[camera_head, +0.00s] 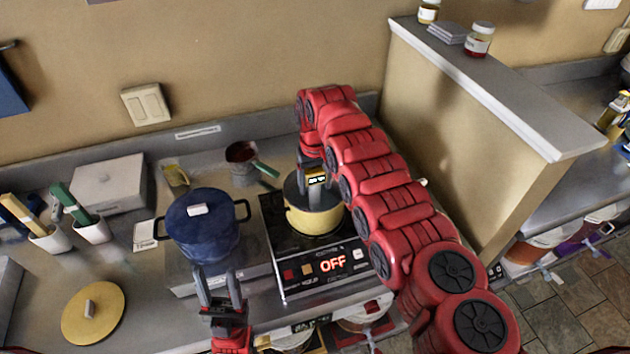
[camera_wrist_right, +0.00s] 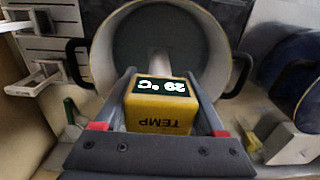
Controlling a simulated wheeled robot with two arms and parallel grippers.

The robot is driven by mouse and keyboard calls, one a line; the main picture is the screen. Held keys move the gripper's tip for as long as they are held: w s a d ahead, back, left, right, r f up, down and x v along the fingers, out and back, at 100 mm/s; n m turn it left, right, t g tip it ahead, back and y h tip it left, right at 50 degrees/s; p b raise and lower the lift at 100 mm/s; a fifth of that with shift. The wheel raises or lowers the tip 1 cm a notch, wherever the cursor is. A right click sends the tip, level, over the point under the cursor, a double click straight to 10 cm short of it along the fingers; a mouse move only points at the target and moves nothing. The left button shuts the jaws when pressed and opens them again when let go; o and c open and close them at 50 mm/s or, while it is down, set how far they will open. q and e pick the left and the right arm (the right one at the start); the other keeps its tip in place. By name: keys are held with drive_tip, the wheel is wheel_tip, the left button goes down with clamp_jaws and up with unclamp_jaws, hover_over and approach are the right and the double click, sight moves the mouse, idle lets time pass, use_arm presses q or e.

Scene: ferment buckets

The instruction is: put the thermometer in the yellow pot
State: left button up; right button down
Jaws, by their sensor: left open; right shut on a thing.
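The yellow pot (camera_head: 311,222) stands on the black cooktop (camera_head: 315,272), whose display reads OFF. Its lid is off and its inside shows in the right wrist view (camera_wrist_right: 122,52). My right gripper (camera_head: 315,172) is shut on the thermometer (camera_head: 317,181), a yellow block with a small display. In the right wrist view the thermometer (camera_wrist_right: 160,108) sits between the fingers, reads 29 °C, and its pale probe points into the pot's opening. I cannot tell whether the probe touches the pot. My left gripper (camera_head: 219,288) is open and empty, in front of the blue pot.
A lidded blue pot (camera_head: 203,235) stands left of the cooktop. A yellow lid (camera_head: 93,318) lies at the front left. A small pan (camera_head: 241,155) with a green handle is behind. A partition wall (camera_head: 470,110) rises on the right.

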sight(314, 169)
drive_tip(key=shift+f, duration=0.15)
unclamp_jaws()
drive_tip(key=shift+r, duration=0.25)
wheel_tip(314, 169, up, 4)
drive_tip(key=b, duration=0.3)
drive_tip(key=shift+a+r, duration=0.1)
drive_tip(key=shift+r, duration=0.1)
wheel_tip(314, 169, up, 3)
drive_tip(key=shift+a+f, duration=0.1)
wheel_tip(314, 169, up, 4)
drive_tip(key=p, duration=0.3)
drive_tip(key=shift+f, duration=0.15)
drive_tip(key=shift+d+r+p, duration=0.2)
drive_tip(key=shift+r+p, duration=0.35)
